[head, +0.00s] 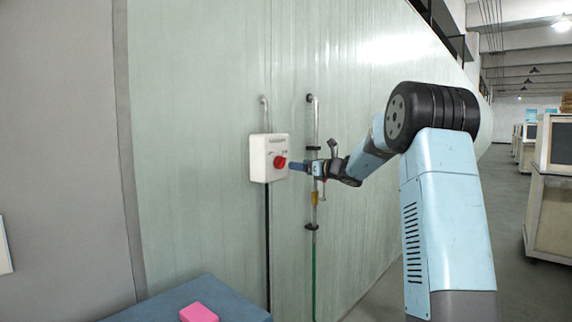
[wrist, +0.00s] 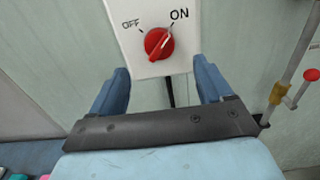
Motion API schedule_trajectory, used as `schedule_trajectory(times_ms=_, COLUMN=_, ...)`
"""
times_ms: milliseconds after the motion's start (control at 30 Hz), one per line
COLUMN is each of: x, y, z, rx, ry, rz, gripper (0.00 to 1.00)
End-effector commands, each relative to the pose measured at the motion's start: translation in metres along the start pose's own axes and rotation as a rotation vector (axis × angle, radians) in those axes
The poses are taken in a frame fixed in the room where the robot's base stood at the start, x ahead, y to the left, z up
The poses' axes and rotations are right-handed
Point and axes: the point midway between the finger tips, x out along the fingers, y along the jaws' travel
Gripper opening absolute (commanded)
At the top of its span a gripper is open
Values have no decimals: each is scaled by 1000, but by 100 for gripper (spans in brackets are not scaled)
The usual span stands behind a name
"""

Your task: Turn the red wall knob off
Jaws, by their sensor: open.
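The red knob (head: 280,162) sits on a white switch box (head: 262,148) on the pale green wall. In the wrist view the knob (wrist: 159,43) shows between the "OFF" and "ON" labels, and its raised ridge leans up toward "ON". My gripper (head: 291,165) is just to the right of the knob in the head view. In the wrist view its two blue fingers (wrist: 163,84) are open and spread, with nothing between them. The knob lies beyond the fingertips, roughly centred between them; whether anything touches cannot be told.
A vertical pipe (head: 315,140) with fittings stands right of the box; the wrist view also shows a red valve handle (wrist: 310,75) there. A black cable (head: 267,240) hangs below the box. A blue-topped table (head: 235,303) with a pink block (head: 198,313) is at the bottom.

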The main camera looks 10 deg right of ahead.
Motion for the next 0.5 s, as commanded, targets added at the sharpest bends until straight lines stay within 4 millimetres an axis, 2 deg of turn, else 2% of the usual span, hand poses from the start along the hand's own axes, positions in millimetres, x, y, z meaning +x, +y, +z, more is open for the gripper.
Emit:
schedule_trajectory(times_ms=33, x=10, y=1, z=0, rx=0, ry=-1, rz=3, gripper=79)
schedule_trajectory(times_ms=300, x=57, y=1, z=0, rx=-2, ry=0, rz=3, gripper=79)
schedule_trajectory(times_ms=500, x=80, y=1, z=0, rx=-1, ry=0, rz=2, gripper=79)
